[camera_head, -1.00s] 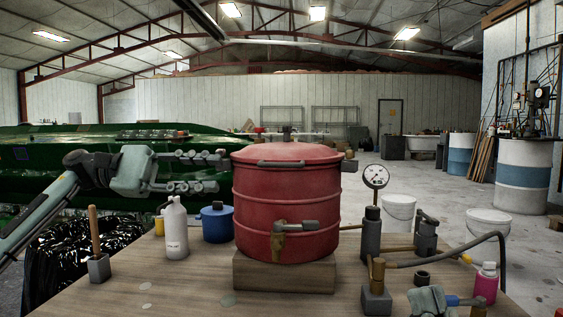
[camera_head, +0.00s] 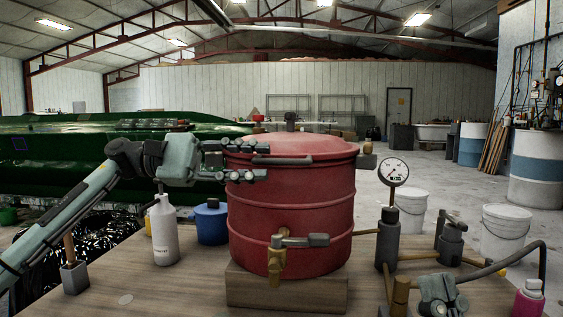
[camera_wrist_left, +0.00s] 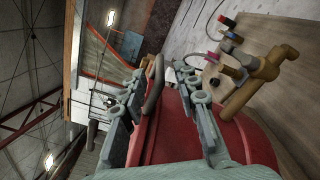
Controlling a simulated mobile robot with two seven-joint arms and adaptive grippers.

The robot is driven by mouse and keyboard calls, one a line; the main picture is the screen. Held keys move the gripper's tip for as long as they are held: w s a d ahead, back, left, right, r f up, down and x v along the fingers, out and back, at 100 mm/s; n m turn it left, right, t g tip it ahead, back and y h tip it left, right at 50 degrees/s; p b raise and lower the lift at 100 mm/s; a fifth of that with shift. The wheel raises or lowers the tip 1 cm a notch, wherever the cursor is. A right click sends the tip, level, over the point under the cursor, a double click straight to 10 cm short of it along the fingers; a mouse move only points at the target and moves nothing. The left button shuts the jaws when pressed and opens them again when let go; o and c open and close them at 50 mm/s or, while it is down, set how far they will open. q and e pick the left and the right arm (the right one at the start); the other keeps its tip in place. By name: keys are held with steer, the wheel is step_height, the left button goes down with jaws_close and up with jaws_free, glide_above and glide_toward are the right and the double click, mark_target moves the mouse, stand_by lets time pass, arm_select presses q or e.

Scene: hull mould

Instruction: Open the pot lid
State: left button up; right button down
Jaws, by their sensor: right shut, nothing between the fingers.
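The red pot (camera_head: 290,225) stands upright on a wooden block, with its red lid (camera_head: 300,144) on top. A dark bar handle (camera_head: 285,160) runs along the lid's near edge; it also shows in the left wrist view (camera_wrist_left: 154,85). My left gripper (camera_head: 262,161) is open at the pot's upper left, one finger above the handle's height and one below. In the left wrist view the handle appears between the spread fingers (camera_wrist_left: 158,98); I cannot tell whether they touch it. My right gripper (camera_head: 440,296) is shut and empty at the bottom right, partly out of frame.
A white bottle (camera_head: 164,235) and a blue pot (camera_head: 211,223) stand left of the red pot. A brass tap (camera_head: 278,255) juts from its front. A gauge (camera_head: 393,172), pipes and a hose stand at right. Bare wood (camera_head: 180,290) lies at the front left.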

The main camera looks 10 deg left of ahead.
mark_target(305, 163)
arm_select(q)
steer(key=d, duration=0.5)
steer(key=shift+w, duration=0.1)
steer(key=c, duration=0.7)
jaws_close()
steer(key=shift+d+f, duration=0.1)
